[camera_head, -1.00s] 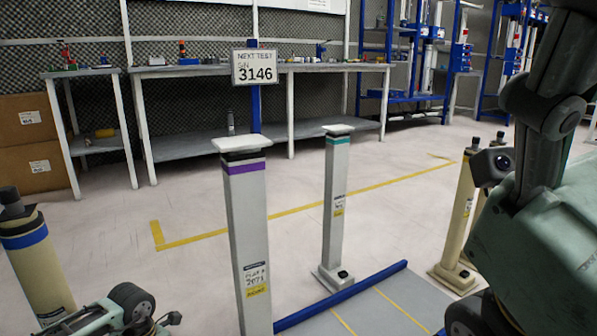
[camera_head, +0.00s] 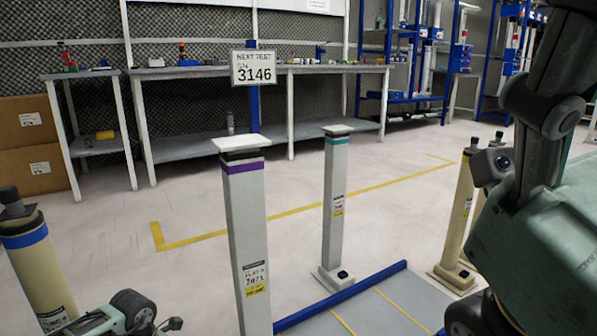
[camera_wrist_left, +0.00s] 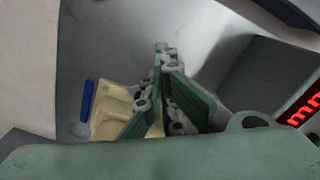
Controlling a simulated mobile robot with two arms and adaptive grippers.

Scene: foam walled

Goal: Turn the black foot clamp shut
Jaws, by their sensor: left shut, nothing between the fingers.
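A small black clamp (camera_head: 343,274) sits on the foot plate of the teal-banded grey post. Another small black part (camera_head: 464,274) is on the foot of a cream post at the right. I cannot tell which one the task means. In the left wrist view my left gripper (camera_wrist_left: 162,75) is shut and empty, its green-padded fingers together. A cream moulded part (camera_wrist_left: 110,108) and a blue strip (camera_wrist_left: 88,100) lie beside and beyond the fingers; I cannot tell whether they touch. No black clamp is clear in that view. My right gripper is out of view.
A purple-banded post (camera_head: 245,230) stands in front, and a blue-banded cream post (camera_head: 35,262) at the left. A blue rail (camera_head: 345,298) edges a grey plate on the floor. A red display (camera_wrist_left: 304,110) is at the wrist view's right. Open floor lies behind the posts.

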